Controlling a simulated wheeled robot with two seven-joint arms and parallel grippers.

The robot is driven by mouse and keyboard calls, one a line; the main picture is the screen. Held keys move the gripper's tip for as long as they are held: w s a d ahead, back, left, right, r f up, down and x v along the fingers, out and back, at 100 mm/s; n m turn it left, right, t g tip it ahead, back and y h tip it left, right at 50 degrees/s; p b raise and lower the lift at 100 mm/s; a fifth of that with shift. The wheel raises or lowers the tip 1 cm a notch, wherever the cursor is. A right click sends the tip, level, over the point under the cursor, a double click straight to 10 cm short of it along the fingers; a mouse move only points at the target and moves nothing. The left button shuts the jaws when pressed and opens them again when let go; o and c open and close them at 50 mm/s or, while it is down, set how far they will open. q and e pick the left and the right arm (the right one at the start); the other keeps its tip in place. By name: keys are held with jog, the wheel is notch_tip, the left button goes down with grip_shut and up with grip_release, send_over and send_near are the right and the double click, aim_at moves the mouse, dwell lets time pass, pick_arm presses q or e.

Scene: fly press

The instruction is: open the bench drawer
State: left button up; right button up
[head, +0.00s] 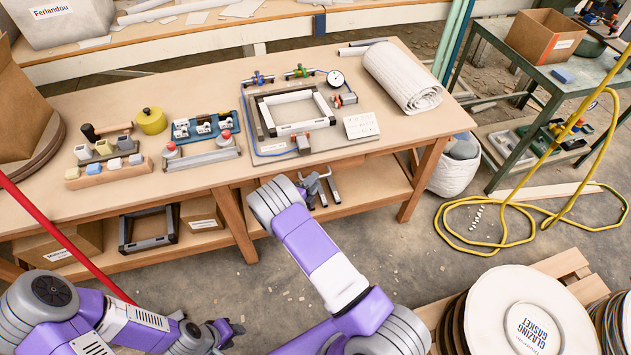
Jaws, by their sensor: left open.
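The wooden bench (210,170) runs across the middle of the head view, with a top, legs and a lower shelf. I cannot make out a drawer front or handle on it. My left gripper (228,331) is low in the picture, in front of the bench and well apart from it. It is small and dark in this view, open, with nothing seen between its fingers. My right arm reaches up from the bottom to the bench's front edge.
Frames, fittings and a rolled grey sheet (401,77) lie on the bench top. Boxes and a dark frame (148,230) sit on the lower shelf. A red bar (65,238) slants at left. A yellow hose (470,240) and round stacks (527,325) stand at right.

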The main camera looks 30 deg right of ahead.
jog(key=shift+x, duration=0.95)
jog(key=shift+c, duration=0.5)
grip_shut()
